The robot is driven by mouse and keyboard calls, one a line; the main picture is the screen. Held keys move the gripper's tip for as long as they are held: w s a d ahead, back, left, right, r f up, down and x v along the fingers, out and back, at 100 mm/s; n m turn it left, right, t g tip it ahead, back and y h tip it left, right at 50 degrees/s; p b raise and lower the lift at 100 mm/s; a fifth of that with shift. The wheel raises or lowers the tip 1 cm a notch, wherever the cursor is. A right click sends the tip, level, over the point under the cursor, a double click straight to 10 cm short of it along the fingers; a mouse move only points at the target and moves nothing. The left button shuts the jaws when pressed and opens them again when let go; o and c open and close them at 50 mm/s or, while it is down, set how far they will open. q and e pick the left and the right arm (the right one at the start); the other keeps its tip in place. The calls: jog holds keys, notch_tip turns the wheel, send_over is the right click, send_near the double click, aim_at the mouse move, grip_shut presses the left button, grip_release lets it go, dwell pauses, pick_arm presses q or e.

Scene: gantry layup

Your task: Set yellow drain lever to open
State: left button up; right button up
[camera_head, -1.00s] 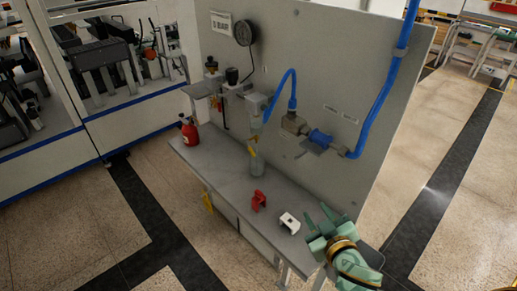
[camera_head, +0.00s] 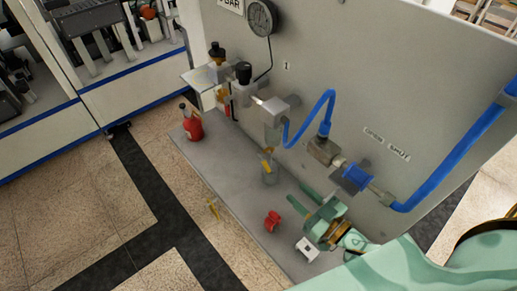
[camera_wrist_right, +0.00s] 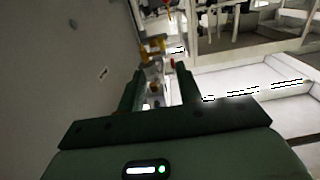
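The yellow drain lever (camera_head: 267,163) is at the bottom of a clear bowl (camera_head: 272,134) in the head view, on the unit fixed to the grey panel. Its exact angle is too small to tell. In the right wrist view a yellow part (camera_wrist_right: 151,48) shows ahead, just beyond the fingers; it is blurred and may be the lever. My right gripper (camera_head: 298,195) is open and empty over the bench, to the lower right of the lever, its fingers pointing towards it, apart from it. In the wrist view the gripper (camera_wrist_right: 158,78) shows a clear gap between its fingers. My left gripper is out of view.
A red clamp-like part (camera_head: 272,221) and a white block (camera_head: 307,249) lie on the bench (camera_head: 230,190) near my right gripper. A red bottle (camera_head: 192,124) stands at the far left. Blue hose (camera_head: 312,118) and a blue fitting (camera_head: 355,176) are on the panel (camera_head: 330,60).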

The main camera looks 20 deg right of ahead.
aim_at(267, 166)
jog(key=x, duration=1.5)
jog(key=shift+w+a+r+p, duration=0.15)
jog(key=shift+a+r+p, duration=0.1)
jog(key=shift+a+p, duration=0.05)
jog(key=shift+w+a, duration=0.1)
jog(key=shift+w, duration=0.25)
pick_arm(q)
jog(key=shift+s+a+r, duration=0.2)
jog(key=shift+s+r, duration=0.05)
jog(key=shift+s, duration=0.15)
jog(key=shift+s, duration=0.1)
pick_arm(e)
grip_shut()
